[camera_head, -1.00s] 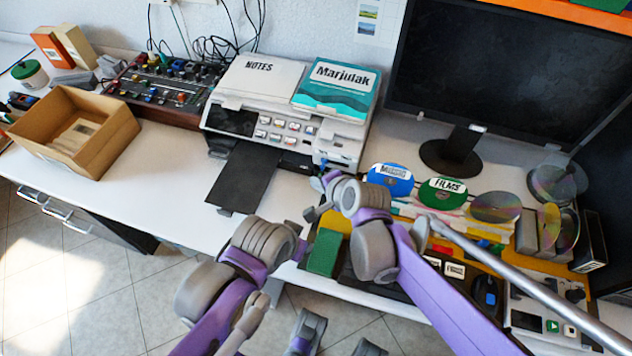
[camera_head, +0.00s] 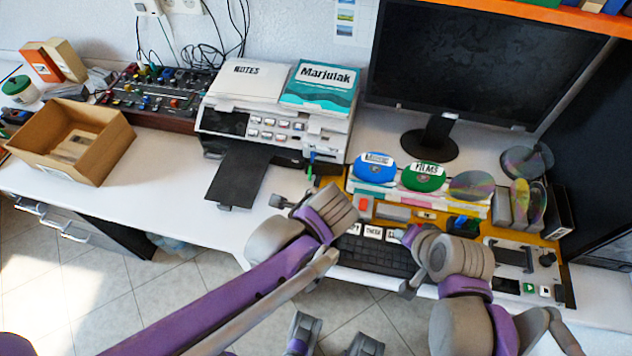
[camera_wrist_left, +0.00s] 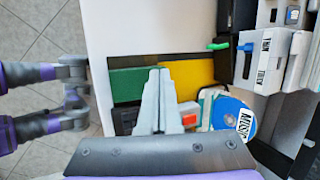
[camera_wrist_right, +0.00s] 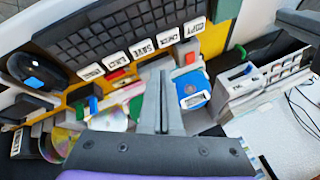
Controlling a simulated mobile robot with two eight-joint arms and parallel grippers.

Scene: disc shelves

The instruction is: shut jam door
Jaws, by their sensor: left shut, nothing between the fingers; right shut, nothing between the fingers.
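The white printer (camera_head: 240,121) stands at the back of the desk. On its right side are a blue lever (camera_head: 312,157) and a green one (camera_head: 309,171). The left wrist view shows that side with a small plate (camera_wrist_left: 266,48) that seems to read JAM; how far the jam door there stands open I cannot tell. My left gripper (camera_wrist_left: 160,72) is shut and empty, above the green block and yellow tray, apart from the printer. My right gripper (camera_wrist_right: 163,74) is shut and empty, beside the blue disc, apart from the printer. Its hand shows best in the head view (camera_head: 408,236).
The keyboard (camera_head: 372,254) lies on the yellow tray (camera_head: 549,252). A blue disc (camera_head: 374,172) and green disc (camera_head: 424,177) stand behind it. The monitor (camera_head: 470,60) stands behind. A cardboard box (camera_head: 110,150) is at left. The desk (camera_head: 172,190) is clear left of the printer's black tray.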

